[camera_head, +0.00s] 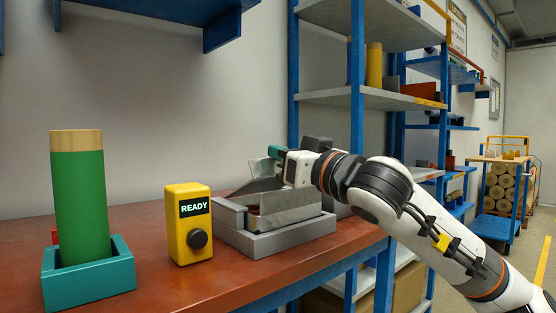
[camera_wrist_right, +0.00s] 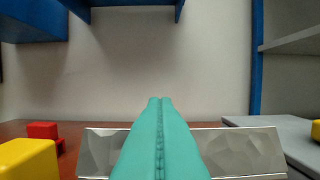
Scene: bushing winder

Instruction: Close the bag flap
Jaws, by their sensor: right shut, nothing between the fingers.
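A silvery grey bag (camera_head: 290,207) sits in a low grey tray (camera_head: 285,241) on the red-brown bench. Its flap (camera_head: 264,168) stands up at the back, tilted, above a dark opening. My right gripper (camera_head: 274,153) is at the flap's upper edge, with its teal fingers together and empty; I cannot tell if they touch the flap. In the right wrist view the shut fingers (camera_wrist_right: 159,135) point forward across a wide crinkled silver panel (camera_wrist_right: 245,150), hiding its middle. My left gripper is not in view.
A yellow box (camera_head: 188,228) reading READY, with a black knob, stands left of the tray. Further left, a green cylinder (camera_head: 80,205) stands in a teal holder (camera_head: 90,284). A blue-framed shelf (camera_head: 357,75) rises behind my right arm. Bench between the boxes is clear.

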